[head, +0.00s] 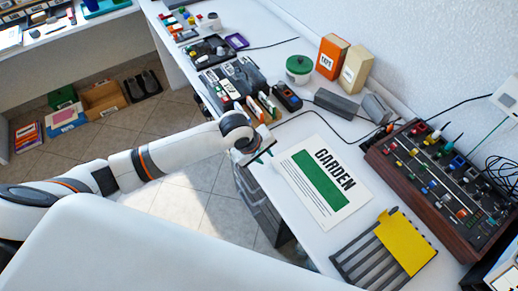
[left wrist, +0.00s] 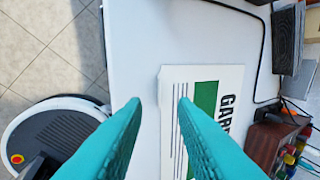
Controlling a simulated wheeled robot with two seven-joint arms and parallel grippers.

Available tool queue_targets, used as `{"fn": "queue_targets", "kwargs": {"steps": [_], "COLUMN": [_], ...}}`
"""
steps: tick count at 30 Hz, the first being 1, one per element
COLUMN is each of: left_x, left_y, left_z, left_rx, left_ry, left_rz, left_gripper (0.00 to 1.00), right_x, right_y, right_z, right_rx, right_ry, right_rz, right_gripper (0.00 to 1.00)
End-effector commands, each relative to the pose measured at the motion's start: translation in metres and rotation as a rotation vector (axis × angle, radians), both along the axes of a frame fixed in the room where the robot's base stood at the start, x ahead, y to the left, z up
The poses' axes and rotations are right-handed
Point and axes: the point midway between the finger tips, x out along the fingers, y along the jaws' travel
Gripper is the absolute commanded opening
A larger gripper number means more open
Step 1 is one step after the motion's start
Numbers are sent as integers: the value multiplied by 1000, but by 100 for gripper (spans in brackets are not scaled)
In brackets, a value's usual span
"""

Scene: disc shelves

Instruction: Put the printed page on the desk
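The printed page (head: 320,184) is white with a green block and the word GARDEN. It lies on the white desk (head: 290,225), a little askew to the desk's front edge. It also shows in the left wrist view (left wrist: 205,78), partly hidden by a finger. My left gripper (head: 264,158) is just off the page's left edge, over the desk's front edge. In the left wrist view its teal fingers (left wrist: 160,103) stand apart with nothing gripped, and the page's edge shows between the tips. My right gripper is in neither view.
A slatted grey rack with a yellow folder (head: 407,242) stands right below the page. A wooden-sided control panel (head: 440,185) is at the right. A black cable (head: 318,118) runs behind the page. Grey blocks, boxes and a green-lidded jar (head: 299,69) stand farther back.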

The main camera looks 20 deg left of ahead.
Motion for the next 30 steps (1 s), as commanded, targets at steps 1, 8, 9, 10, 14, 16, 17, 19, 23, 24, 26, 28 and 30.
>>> {"fn": "queue_targets", "kwargs": {"steps": [1, 8, 9, 10, 14, 16, 17, 19, 23, 24, 26, 28, 30], "left_x": [-3, -13, -14, -14, -15, -15, -15, -15, -15, -15, -15, -15, -20], "left_y": [3, 10, 11, 11, 12, 12, 11, 11, 11, 11, 11, 10, 6], "left_z": [10, 37, 40, 41, 43, 43, 43, 43, 42, 42, 42, 42, 41], "left_rx": [0, 1, 1, 1, 0, 0, 0, 0, 1, 1, 0, 1, 2], "left_ry": [-2, 1, 1, 1, 1, 1, 1, 1, 1, 1, 0, 0, -8], "left_rz": [-1, 0, 0, 0, 1, 1, 1, 1, 0, 0, 0, -4, -35], "left_gripper": [25, 25, 25, 25, 25, 25, 25, 25, 25, 25, 25, 25, 25], "right_x": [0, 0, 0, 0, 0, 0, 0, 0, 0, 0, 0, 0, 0], "right_y": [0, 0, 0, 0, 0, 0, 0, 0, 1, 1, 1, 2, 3], "right_z": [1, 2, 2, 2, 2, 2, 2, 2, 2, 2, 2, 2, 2], "right_rx": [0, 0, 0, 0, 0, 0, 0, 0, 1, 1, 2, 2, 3], "right_ry": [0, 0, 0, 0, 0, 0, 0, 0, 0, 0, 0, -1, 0], "right_rz": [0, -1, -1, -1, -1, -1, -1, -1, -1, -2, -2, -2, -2], "right_gripper": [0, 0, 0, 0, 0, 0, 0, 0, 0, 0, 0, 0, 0]}}
